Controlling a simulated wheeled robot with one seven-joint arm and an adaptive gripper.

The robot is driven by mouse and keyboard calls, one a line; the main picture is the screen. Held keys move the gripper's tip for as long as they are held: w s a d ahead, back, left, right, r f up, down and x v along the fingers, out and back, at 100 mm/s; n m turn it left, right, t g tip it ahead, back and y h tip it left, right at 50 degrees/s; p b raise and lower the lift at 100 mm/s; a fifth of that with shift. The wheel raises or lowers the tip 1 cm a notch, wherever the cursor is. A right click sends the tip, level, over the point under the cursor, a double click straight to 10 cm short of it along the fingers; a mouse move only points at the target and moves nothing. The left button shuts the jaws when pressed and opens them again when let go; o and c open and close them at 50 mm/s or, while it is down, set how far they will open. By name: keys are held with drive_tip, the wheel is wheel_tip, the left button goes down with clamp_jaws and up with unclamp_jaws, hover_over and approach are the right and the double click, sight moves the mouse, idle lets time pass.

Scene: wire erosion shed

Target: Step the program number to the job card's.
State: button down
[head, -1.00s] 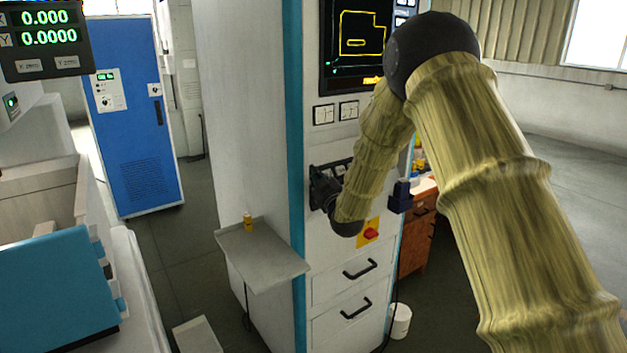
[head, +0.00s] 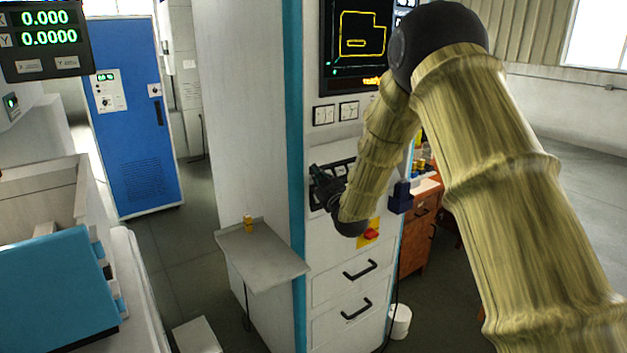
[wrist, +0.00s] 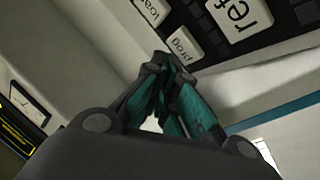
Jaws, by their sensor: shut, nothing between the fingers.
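My gripper (head: 322,180) is at the row of keys on the front of the white control cabinet (head: 345,240). In the wrist view my gripper's fingertips (wrist: 160,62) are together and empty, at the lower edge of a white key (wrist: 184,45) whose upside-down label seems to read "prog". I cannot tell whether they touch it. A larger "ref" key (wrist: 240,15) and a "load" key (wrist: 150,10) are beside it. The dark screen (head: 357,50) above shows a yellow outline and small yellow text. I cannot read a program number, and I cannot make out a job card.
A grey shelf (head: 262,262) with a small yellow item (head: 248,222) juts out left of the cabinet. A red knob on a yellow plate (head: 371,236) and drawer handles (head: 362,270) are below the keys. A dark blue box (head: 401,197) hangs at right.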

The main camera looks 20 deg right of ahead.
drive_tip(key=shift+b, duration=0.3)
drive_tip(key=shift+f, duration=0.15)
drive_tip(key=shift+w+a+f+b, duration=0.1)
drive_tip(key=shift+w+a+b, duration=0.05)
drive_tip(key=shift+w+b, duration=0.2)
drive_tip(key=shift+w+a+f+b, duration=0.1)
drive_tip(key=shift+w+f+b, duration=0.15)
drive_tip(key=shift+b, duration=0.15)
idle(0.9)
drive_tip(key=shift+s+r, duration=0.15)
drive_tip(key=shift+s+d+r, duration=0.25)
drive_tip(key=shift+s+r, duration=0.1)
drive_tip(key=shift+s, duration=0.15)
idle(0.4)
drive_tip(key=s+r, duration=0.1)
drive_tip(key=s, duration=0.1)
drive_tip(key=s+d+r, duration=0.1)
drive_tip(key=r, duration=0.1)
drive_tip(key=shift+s+d+p, duration=0.15)
drive_tip(key=shift+s+p, duration=0.15)
drive_tip(key=shift+s, duration=0.1)
